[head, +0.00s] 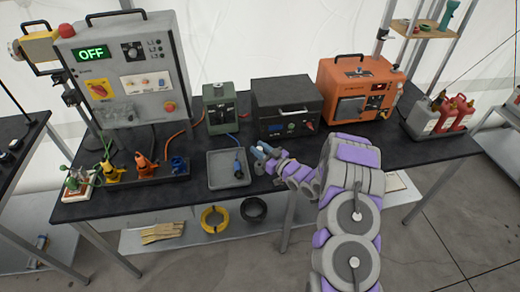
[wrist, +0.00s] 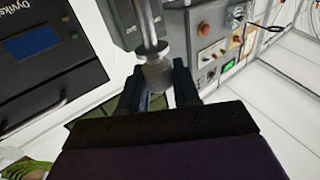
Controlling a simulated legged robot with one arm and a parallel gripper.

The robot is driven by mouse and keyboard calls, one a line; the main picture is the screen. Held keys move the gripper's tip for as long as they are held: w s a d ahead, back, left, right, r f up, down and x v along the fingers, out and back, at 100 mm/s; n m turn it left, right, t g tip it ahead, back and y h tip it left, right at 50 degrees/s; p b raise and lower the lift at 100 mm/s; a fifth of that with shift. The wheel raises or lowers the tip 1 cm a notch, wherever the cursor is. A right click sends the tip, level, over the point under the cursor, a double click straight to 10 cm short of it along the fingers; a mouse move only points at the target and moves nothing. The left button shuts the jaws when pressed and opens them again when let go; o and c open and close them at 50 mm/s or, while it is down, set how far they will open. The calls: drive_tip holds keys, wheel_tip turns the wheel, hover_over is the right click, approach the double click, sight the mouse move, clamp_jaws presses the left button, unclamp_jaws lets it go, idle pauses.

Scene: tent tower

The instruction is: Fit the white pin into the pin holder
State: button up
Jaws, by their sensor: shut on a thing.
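My gripper (head: 262,152) is over the right side of the grey tray, in front of the dark box. In the wrist view, my gripper (wrist: 160,88) has its dark fingers shut around a pale grey piece with a rounded end and a shiny shaft, which looks like the white pin (wrist: 156,73). The shaft runs up out of that view. In the head view the pin is too small to make out clearly. I cannot tell for sure which thing is the pin holder; a green device (head: 219,108) stands at the back of the table, behind the tray.
The grey tray (head: 215,180) holds a blue-ended piece (head: 238,168). The dark box (head: 285,106) and an orange case (head: 358,90) stand behind my arm. A large control cabinet (head: 125,75) reading OFF and a rack of coloured connectors (head: 145,168) are at left.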

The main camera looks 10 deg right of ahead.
drive_tip(key=shift+f+b, duration=0.3)
drive_tip(key=shift+f, duration=1.35)
drive_tip(key=shift+r, duration=0.2)
drive_tip(key=shift+r+p, duration=0.45)
drive_tip(key=shift+r, duration=0.75)
idle(1.3)
drive_tip(key=shift+f, duration=1.4)
drive_tip(key=o, duration=1.1)
drive_tip(key=p+v, duration=0.1)
drive_tip(key=v, duration=1.6)
drive_tip(key=shift+s, duration=0.15)
